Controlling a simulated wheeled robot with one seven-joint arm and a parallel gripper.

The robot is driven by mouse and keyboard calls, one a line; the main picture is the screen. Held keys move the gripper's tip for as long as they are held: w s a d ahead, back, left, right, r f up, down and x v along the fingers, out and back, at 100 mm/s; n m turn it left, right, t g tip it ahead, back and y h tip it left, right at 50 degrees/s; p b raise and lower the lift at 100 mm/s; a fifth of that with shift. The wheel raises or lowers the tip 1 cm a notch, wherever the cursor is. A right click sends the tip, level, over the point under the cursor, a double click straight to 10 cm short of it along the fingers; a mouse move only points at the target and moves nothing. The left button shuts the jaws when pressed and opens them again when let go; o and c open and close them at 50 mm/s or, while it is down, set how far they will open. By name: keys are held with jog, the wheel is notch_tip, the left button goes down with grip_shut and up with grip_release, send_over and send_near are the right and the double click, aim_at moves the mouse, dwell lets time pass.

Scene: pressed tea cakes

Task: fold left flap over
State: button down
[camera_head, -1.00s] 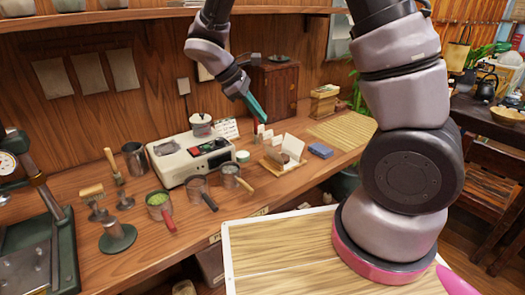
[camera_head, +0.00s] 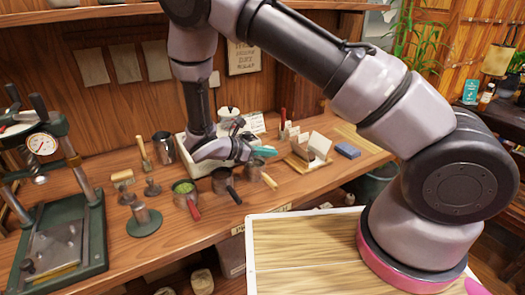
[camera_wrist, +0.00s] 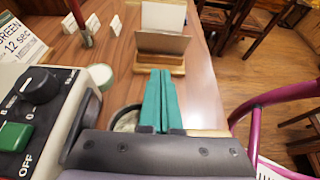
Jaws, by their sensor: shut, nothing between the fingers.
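My gripper has teal fingers, which show in the head view (camera_head: 265,151) above the bench, in front of the white machine. In the wrist view the fingers (camera_wrist: 161,100) lie together, shut and empty. They point toward a small wooden stand (camera_wrist: 161,66) with a grey-brown upright panel and a white sheet (camera_wrist: 163,16) behind it. In the head view the stand (camera_head: 299,163) is right of my gripper, apart from it, with upright panels (camera_head: 318,146). I cannot tell which part is the left flap.
The white machine (camera_head: 187,150) is partly behind my arm; its knob (camera_wrist: 38,81) and green button (camera_wrist: 14,136) are close left. Handled cups (camera_head: 186,196) stand in front. A blue block (camera_head: 347,150) is right of the stand. A press (camera_head: 60,235) stands far left.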

aim_at(298, 147)
jog(key=w+d, duration=0.1)
jog(key=d, duration=0.2)
jog(key=w+d+f, duration=0.1)
jog(key=d, duration=0.1)
jog(key=shift+w+d, duration=0.3)
jog(key=shift+w+d+r, duration=0.2)
jog(key=shift+d, duration=0.2)
jog(key=shift+w+d+r, duration=0.15)
jog(key=shift+w+d, duration=0.05)
jog(key=shift+d, duration=0.15)
